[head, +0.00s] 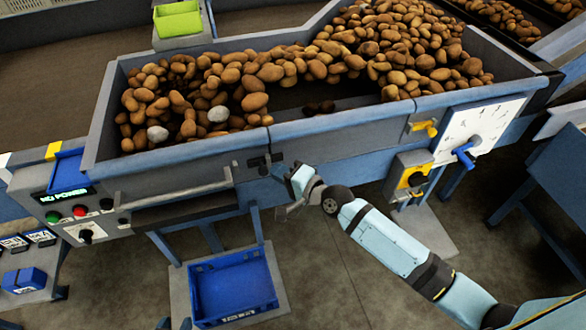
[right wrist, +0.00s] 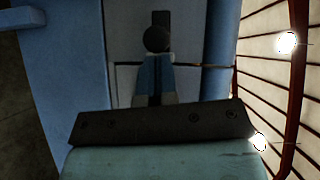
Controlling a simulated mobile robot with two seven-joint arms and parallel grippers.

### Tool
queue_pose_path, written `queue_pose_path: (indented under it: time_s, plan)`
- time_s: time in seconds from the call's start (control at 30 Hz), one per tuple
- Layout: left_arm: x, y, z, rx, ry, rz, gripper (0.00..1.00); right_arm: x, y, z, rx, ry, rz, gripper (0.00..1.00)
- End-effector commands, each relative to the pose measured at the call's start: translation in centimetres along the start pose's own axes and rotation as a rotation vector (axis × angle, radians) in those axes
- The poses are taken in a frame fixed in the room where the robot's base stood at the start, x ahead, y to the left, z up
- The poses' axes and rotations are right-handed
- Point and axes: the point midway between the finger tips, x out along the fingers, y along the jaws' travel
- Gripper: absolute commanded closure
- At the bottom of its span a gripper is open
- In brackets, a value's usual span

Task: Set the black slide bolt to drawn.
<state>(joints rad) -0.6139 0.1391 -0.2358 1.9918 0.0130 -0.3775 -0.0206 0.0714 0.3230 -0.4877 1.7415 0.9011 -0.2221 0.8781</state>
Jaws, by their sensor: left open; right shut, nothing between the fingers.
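The black slide bolt (head: 262,162) is on the front wall of the potato trough, just right of the long grey handle bar. My right gripper (head: 279,172) is just right of and below the bolt, its fingers pointing at it. In the right wrist view the bolt's round dark knob (right wrist: 157,39) stands right at the tips of my right gripper (right wrist: 156,62). The fingers are shut with nothing between them. I cannot tell whether they touch the knob. The bolt's lower part is hidden behind the fingers. My left gripper is not in view.
A control panel (head: 75,215) reading "NO POWER" is at left. A blue crate (head: 235,290) stands below. A yellow-handled latch (head: 425,127), a yellow switch box (head: 409,178) and a white dial plate (head: 475,125) are to the right.

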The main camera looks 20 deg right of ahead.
Motion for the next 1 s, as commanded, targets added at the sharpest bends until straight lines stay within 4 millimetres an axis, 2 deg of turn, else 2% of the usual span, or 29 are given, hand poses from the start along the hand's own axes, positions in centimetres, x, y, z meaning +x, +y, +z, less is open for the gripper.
queue_pose_path:
  time_s: [0.37, 0.7, 1.0]
  plan:
    - [-0.1, 0.0, -0.2, 0.000, 0.002, -0.001, 0.57, 0.2, 0.0, 0.2, -0.001, 0.001, 0.000, 1.00]
    - [-1.1, 0.0, -1.8, 0.000, 0.004, -0.001, 0.57, 2.8, -0.8, 3.6, 0.001, 0.001, -0.001, 1.00]
    - [-1.0, -0.1, -1.6, 0.001, 0.003, -0.002, 0.57, 3.0, -0.7, 3.9, 0.000, 0.000, -0.001, 1.00]
